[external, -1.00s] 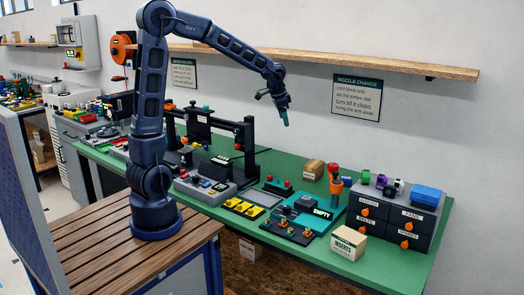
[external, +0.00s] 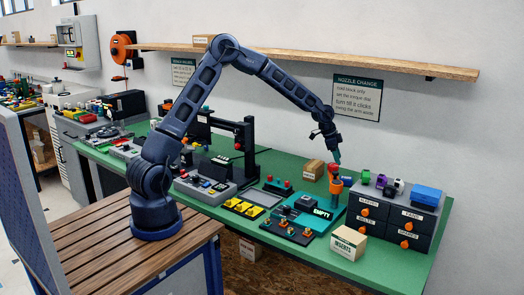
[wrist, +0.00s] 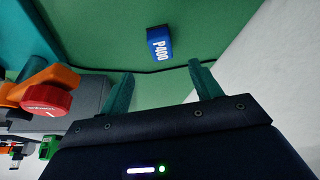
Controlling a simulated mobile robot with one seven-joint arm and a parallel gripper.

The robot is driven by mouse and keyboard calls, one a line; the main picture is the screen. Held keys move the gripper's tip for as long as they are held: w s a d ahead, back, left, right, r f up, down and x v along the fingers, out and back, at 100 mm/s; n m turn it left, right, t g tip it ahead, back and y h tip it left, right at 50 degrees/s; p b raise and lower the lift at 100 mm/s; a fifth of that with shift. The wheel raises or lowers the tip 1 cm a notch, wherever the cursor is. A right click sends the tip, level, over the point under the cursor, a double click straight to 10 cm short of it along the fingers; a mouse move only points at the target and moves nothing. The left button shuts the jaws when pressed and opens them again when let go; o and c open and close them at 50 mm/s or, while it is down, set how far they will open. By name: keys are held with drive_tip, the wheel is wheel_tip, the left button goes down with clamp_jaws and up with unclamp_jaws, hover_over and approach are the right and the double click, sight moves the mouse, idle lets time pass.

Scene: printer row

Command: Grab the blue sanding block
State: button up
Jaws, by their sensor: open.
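The blue sanding block (wrist: 159,45), marked P400, lies on the green bench top in the wrist view, just beyond my fingertips and roughly centred between them. In the external view my gripper (external: 337,157) hangs pointing down just above the red-topped orange holder, apart from the block.
An orange holder with a red cap (wrist: 45,98) stands left in the wrist view. A black cable crosses the bench by my fingers. The wall (wrist: 265,75) is close at right. A cardboard box (external: 314,170) and grey drawers (external: 392,222) stand nearby.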

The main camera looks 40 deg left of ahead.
sight(344, 177)
drive_tip(key=x, duration=0.6)
drive_tip(key=shift+d, duration=0.1)
drive_tip(key=shift+a+x, duration=0.15)
drive_tip(key=shift+x, duration=1.15)
drive_tip(key=shift+a+x, duration=0.1)
drive_tip(key=shift+x, duration=1.2)
drive_tip(key=shift+f, duration=0.1)
drive_tip(key=c, duration=1.1)
